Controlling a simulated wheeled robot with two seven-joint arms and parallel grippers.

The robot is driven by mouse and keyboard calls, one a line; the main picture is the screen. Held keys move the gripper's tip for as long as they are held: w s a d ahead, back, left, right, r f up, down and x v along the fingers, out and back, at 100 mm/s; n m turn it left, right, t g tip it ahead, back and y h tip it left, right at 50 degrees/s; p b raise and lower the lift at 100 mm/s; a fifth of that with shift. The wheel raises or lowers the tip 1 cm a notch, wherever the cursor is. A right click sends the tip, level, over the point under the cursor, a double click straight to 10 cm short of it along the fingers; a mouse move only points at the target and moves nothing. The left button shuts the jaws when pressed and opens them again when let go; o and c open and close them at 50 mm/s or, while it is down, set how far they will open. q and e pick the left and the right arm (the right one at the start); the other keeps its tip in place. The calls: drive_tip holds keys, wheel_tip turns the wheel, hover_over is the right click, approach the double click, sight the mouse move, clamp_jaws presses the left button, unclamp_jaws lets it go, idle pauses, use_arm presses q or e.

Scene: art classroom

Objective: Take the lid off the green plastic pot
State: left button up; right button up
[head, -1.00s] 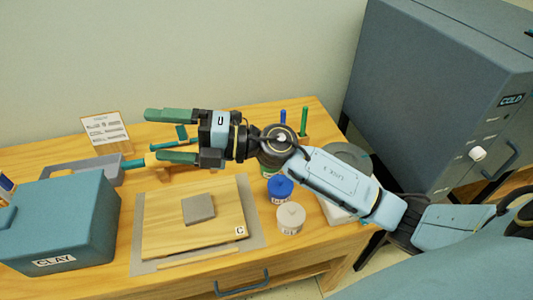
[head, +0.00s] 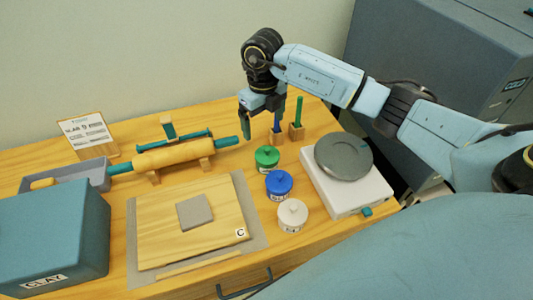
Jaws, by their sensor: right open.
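The green plastic pot (head: 267,160) stands on the table with its knobbed green lid on. It is the rearmost of a row of three pots, behind a blue pot (head: 279,185) and a white pot (head: 292,215). My right gripper (head: 262,124) is open and points down, above and behind the green pot, apart from it. My left gripper is not in view.
A turntable on a white base (head: 345,195) stands right of the pots. A rolling pin (head: 172,154) lies on rests at the back left. A board (head: 190,240) with a grey slab lies left of the pots. Tool holders (head: 297,132) stand behind. A blue-grey clay box (head: 50,240) is front left.

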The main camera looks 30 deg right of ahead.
sight(267, 148)
wheel_tip(267, 148, down, 4)
drive_tip(key=shift+f, duration=0.25)
drive_tip(key=f, duration=0.1)
drive_tip(key=s+f, duration=0.1)
drive_tip(key=f, duration=0.2)
drive_tip(key=shift+s, duration=0.25)
drive_tip(key=shift+f, duration=0.55)
drive_tip(key=shift+d, duration=0.1)
drive_tip(key=c, duration=1)
